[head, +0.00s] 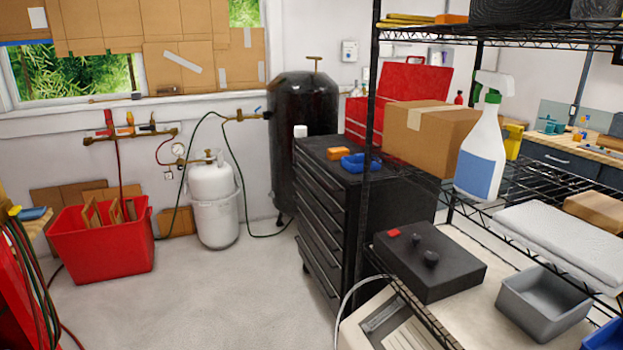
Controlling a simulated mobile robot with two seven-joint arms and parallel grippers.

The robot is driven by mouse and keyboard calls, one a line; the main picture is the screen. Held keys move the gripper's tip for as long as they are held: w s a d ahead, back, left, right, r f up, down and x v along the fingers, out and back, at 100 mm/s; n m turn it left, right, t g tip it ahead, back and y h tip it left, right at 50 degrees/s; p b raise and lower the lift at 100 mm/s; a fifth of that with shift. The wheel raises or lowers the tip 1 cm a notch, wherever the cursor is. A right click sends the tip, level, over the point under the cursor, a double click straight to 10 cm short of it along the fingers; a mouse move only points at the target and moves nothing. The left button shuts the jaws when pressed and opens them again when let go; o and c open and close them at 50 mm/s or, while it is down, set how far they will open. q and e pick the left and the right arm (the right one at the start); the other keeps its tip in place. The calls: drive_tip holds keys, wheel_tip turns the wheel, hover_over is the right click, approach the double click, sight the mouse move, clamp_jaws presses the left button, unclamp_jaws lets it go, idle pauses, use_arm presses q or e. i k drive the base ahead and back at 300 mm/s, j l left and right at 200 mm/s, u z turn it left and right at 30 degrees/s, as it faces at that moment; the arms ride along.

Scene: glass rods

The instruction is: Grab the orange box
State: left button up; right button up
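A small orange box-like object (339,153) lies on top of the black drawer cabinet (322,205), beside a blue ring-shaped item (361,162). Another small orange block (451,18) sits on the top level of the wire shelf at the upper right. I cannot tell which of the two is the orange box. Neither of my grippers is in view.
The wire shelf (530,190) on the right holds a cardboard box (432,140), a white spray bottle (482,150) and a grey bin (543,300). A red tub (103,250) and white gas cylinder (213,205) stand left.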

sight(336, 153)
drive_tip(key=i+j+z, duration=0.65)
drive_tip(key=z, duration=0.25)
drive_tip(key=i+j+z, duration=0.25)
drive_tip(key=z, duration=0.2)
drive_tip(key=i+j+z, duration=0.1)
drive_tip(key=j, duration=0.3)
drive_tip(key=i+j+z, duration=0.1)
drive_tip(key=j, duration=0.3)
drive_tip(key=i+j+z, duration=0.1)
drive_tip(key=j, duration=0.3)
drive_tip(key=i+j+z, duration=0.1)
drive_tip(key=j, duration=0.3)
drive_tip(key=i, duration=0.1)
